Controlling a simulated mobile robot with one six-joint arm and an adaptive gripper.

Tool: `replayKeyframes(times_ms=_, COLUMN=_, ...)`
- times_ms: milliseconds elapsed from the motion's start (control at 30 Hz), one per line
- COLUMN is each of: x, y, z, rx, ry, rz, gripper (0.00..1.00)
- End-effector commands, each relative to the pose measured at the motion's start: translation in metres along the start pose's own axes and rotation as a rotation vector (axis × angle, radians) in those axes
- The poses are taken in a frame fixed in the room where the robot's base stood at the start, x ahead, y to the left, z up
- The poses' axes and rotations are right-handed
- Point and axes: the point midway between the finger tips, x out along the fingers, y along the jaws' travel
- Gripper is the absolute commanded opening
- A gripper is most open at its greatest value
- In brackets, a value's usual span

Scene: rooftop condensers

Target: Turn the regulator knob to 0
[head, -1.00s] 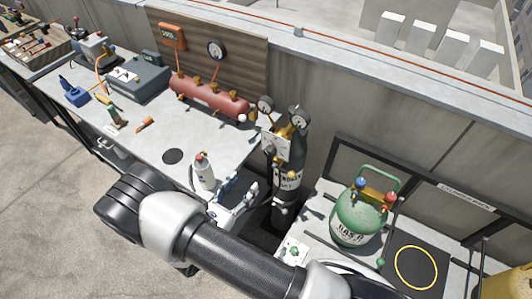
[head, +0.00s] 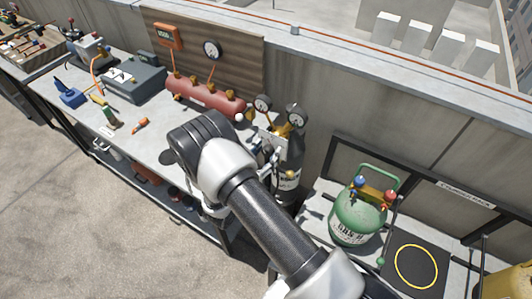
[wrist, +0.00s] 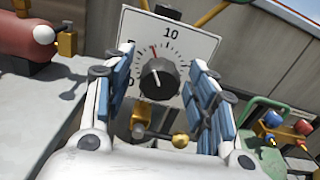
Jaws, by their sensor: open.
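The regulator knob (wrist: 158,79) is black and round and sits on a white dial plate (wrist: 189,45) in the wrist view. The plate shows a 10 at the top and a 0 at the lower left, with a short red mark above the knob. The knob's pale line points up and slightly left, away from the 0. My gripper (wrist: 160,58) is open, its blue-padded fingers on either side of the knob in the picture. Contact cannot be told.
A red manifold (head: 205,98) lies along the wall, left of the regulator. A green tank (head: 357,215) stands to the right. The bench (head: 130,103) holds a grey box (head: 135,78) and small tools. A brass fitting (wrist: 180,141) shows below the knob between the fingers.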

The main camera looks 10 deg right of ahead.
Motion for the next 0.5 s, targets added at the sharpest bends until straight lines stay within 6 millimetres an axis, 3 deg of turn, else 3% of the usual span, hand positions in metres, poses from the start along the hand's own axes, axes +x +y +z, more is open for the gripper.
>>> replayKeyframes(times_ms=167, x=-0.0002, y=0.0001, z=0.0001, rx=0.0, ry=0.0, rz=0.0, gripper=0.52)
replayKeyframes(times_ms=500, x=-0.0005, y=0.0, z=0.0, rx=0.0, ry=0.0, rz=0.0, gripper=0.29)
